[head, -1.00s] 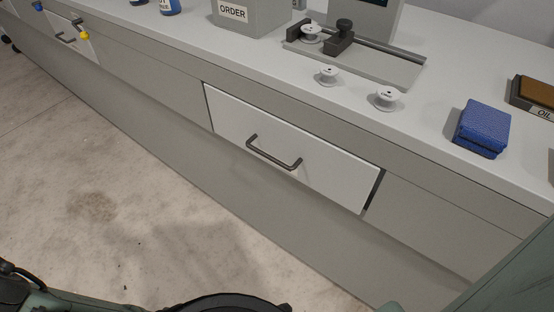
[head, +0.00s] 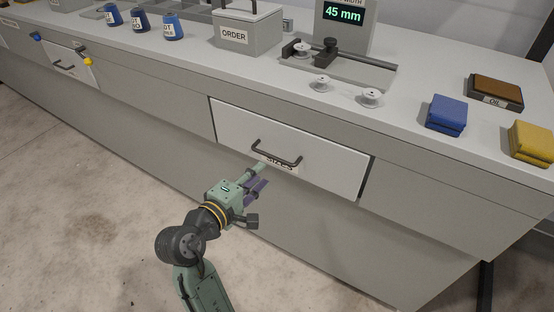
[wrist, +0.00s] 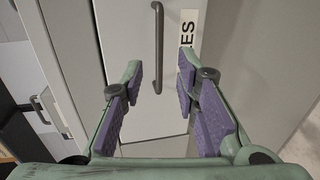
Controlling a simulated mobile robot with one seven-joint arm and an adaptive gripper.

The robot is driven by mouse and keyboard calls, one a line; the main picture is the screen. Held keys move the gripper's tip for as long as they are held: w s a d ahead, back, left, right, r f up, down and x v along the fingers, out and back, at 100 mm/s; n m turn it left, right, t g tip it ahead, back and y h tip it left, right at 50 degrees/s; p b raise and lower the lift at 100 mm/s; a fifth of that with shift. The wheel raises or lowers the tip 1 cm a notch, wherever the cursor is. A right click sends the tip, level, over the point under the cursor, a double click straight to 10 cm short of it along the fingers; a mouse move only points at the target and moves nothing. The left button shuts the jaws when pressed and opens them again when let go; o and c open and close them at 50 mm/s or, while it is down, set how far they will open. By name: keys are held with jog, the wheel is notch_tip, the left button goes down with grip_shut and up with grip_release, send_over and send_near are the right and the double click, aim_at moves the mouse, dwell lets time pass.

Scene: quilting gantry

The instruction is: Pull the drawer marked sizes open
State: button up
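The drawer (head: 330,165) is a white front with a dark bar handle (head: 277,152), set in the grey counter. A label below the handle is partly hidden; in the wrist view the label (wrist: 188,38) shows the letters "ES". My gripper (head: 262,176) is in front of the drawer, just below the handle in the head view. In the wrist view my gripper (wrist: 158,85) is open, its purple-padded fingers apart with the handle (wrist: 158,45) between and beyond them. It does not hold the handle.
Another drawer (head: 85,72) with a handle and a yellow knob is at the far left. On the counter (head: 200,60) stand the ORDER box (head: 262,35), white spools (head: 370,97), and blue (head: 446,113) and yellow (head: 531,142) folded cloths. The floor in front is clear.

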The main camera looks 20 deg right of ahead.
aim_at(275, 159)
jog(key=p+x, duration=0.1)
jog(key=x, duration=0.8)
jog(key=shift+w+d, duration=0.3)
jog(key=shift+c, duration=0.5)
grip_shut()
